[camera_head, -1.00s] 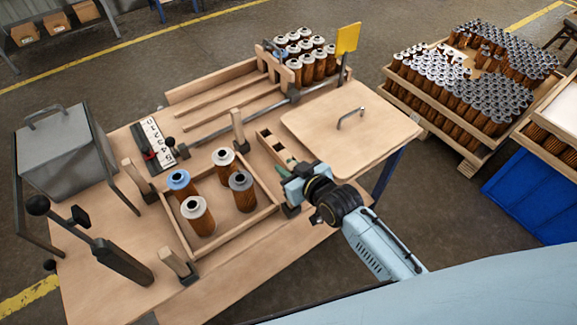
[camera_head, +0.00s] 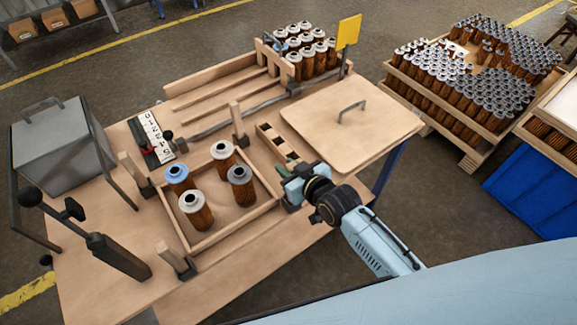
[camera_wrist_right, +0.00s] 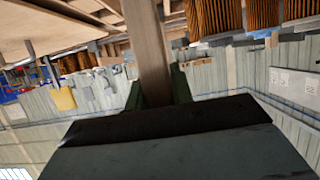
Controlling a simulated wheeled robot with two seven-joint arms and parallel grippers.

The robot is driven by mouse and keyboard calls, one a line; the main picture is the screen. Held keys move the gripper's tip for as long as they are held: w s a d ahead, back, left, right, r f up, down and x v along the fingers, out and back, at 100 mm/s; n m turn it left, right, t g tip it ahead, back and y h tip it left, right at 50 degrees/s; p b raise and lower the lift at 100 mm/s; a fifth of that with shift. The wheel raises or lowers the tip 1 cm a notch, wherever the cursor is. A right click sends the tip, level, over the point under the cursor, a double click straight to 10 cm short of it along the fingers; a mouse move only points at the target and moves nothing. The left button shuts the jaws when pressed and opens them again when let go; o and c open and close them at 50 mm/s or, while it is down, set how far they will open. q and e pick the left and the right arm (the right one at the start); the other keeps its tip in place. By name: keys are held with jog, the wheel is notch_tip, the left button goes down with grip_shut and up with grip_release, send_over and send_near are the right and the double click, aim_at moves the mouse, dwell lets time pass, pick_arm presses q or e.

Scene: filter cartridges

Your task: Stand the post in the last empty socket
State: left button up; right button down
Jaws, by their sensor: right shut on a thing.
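My right gripper (camera_head: 287,185) is at the right corner of the shallow wooden tray, low over the table. In the right wrist view it also shows (camera_wrist_right: 158,90), its dark green fingers shut on a pale wooden post (camera_wrist_right: 148,45). The held post is mostly hidden by the gripper in the head view. Three similar posts stand in dark sockets around the tray: a left one (camera_head: 133,172), a back one (camera_head: 237,120) and a front one (camera_head: 174,260). A dark socket part (camera_head: 291,207) shows just below my right gripper; I cannot tell whether the post is in it. My left gripper is not in view.
The tray (camera_head: 232,222) holds several filter cartridges (camera_head: 195,212). A slotted wooden block (camera_head: 268,138) and a handled wooden lid (camera_head: 375,112) lie beyond my right gripper. A grey box (camera_head: 62,150) and a black lever (camera_head: 115,255) stand at left. More cartridges stand behind.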

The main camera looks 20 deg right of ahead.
jog(key=shift+f+b, duration=0.45)
jog(key=shift+f, duration=0.4)
jog(key=c, duration=1.1)
grip_release()
jog(key=shift+c, duration=0.2)
jog(key=shift+r, duration=0.1)
jog(key=p+v, duration=0.1)
jog(key=v, duration=1.2)
jog(key=shift+s, duration=0.15)
